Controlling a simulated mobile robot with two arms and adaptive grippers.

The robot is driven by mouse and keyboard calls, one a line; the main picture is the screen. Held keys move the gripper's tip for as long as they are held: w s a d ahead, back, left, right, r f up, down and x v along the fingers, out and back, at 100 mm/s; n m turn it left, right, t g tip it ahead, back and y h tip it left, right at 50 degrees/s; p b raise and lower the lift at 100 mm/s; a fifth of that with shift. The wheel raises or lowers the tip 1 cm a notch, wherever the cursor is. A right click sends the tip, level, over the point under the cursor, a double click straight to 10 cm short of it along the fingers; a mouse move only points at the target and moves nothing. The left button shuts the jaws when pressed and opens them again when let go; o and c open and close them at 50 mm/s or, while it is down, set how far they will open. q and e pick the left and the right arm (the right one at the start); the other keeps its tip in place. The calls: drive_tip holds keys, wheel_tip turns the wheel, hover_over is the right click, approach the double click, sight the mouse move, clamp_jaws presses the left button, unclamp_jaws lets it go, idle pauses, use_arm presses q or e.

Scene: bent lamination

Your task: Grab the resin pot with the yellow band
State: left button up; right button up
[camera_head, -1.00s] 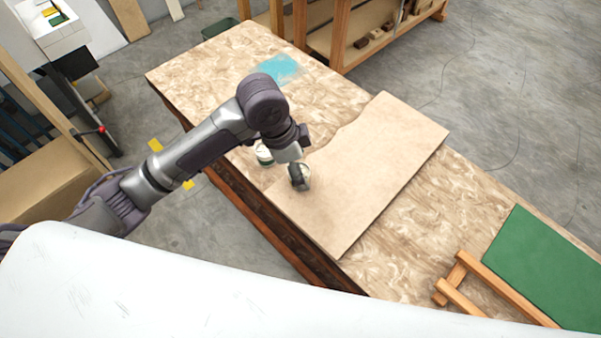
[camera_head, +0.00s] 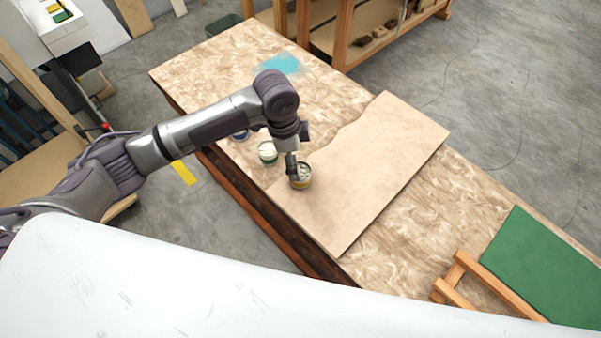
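The resin pot with the yellow band (camera_head: 302,182) stands upright on the left part of the pale board on the bench. My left gripper (camera_head: 292,170) points down at its left rim. One dark finger shows against the pot; the other is not clearly visible, so I cannot tell whether it grips the pot. A pot with a blue band (camera_head: 240,136) is partly hidden behind my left arm. My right gripper is not in view.
The pale board (camera_head: 370,160) has one wavy edge and lies across the marbled bench (camera_head: 410,255). A cyan patch (camera_head: 279,64) is on the bench's far end. A green panel (camera_head: 545,265) and a wooden frame (camera_head: 500,287) are at lower right. The board right of the pot is clear.

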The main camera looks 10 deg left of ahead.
sight(300, 170)
use_arm(q)
drive_tip(key=shift+s+d+f, duration=0.1)
drive_tip(key=shift+d+f, duration=0.15)
drive_tip(key=shift+f, duration=0.1)
drive_tip(key=f, duration=0.1)
drive_tip(key=d+f+p, duration=0.1)
drive_tip(key=f, duration=0.1)
drive_tip(key=shift+f+p, duration=0.25)
drive_tip(key=shift+p, duration=0.05)
drive_tip(key=shift+f, duration=0.4)
drive_tip(key=shift+c, duration=0.2)
drive_tip(key=c, duration=1.3)
drive_tip(key=shift+r, duration=0.1)
